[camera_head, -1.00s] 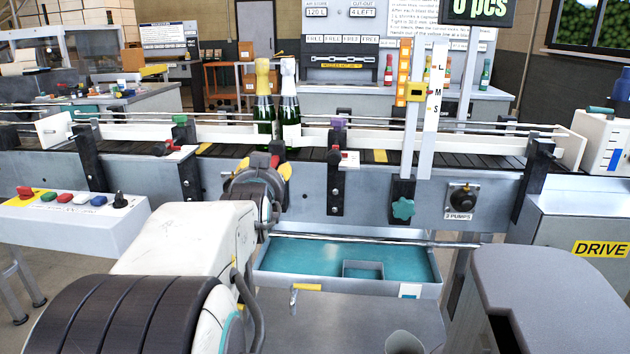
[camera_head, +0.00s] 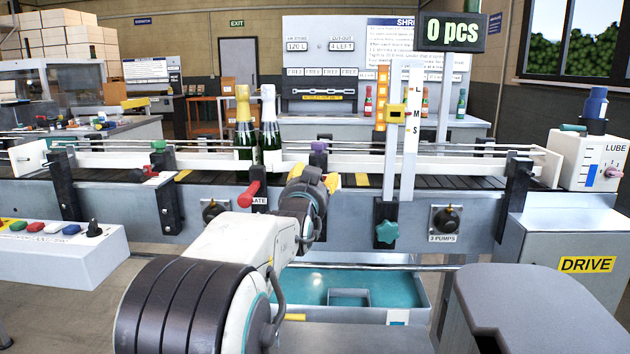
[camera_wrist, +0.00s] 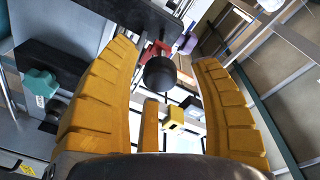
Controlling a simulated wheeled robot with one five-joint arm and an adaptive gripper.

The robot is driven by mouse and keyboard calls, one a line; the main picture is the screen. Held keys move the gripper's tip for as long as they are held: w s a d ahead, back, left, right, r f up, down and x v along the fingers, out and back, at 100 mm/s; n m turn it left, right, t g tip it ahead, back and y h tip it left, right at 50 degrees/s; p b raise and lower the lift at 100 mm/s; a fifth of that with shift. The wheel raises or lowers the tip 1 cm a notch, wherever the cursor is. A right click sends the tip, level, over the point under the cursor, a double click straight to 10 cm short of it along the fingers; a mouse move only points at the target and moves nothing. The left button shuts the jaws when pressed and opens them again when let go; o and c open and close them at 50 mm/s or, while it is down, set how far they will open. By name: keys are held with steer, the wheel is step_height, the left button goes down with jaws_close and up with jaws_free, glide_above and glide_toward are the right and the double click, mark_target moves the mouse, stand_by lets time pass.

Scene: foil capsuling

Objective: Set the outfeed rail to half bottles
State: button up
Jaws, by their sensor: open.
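The outfeed rail (camera_head: 470,160) is a long white guide bar running right along the conveyor. A red piece (camera_wrist: 154,50) shows just beyond the knob. I cannot tell whether the fingers touch the knob. Two green bottles (camera_head: 257,135) stand on the conveyor.
A red gate lever (camera_head: 250,195) sticks out left of my gripper. A teal star knob (camera_head: 387,233) and the pump dial (camera_head: 444,219) are to the right. A teal-lined tray (camera_head: 310,289) lies below. A button panel (camera_head: 55,240) is at left.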

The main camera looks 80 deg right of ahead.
steer(key=shift+d, duration=0.65)
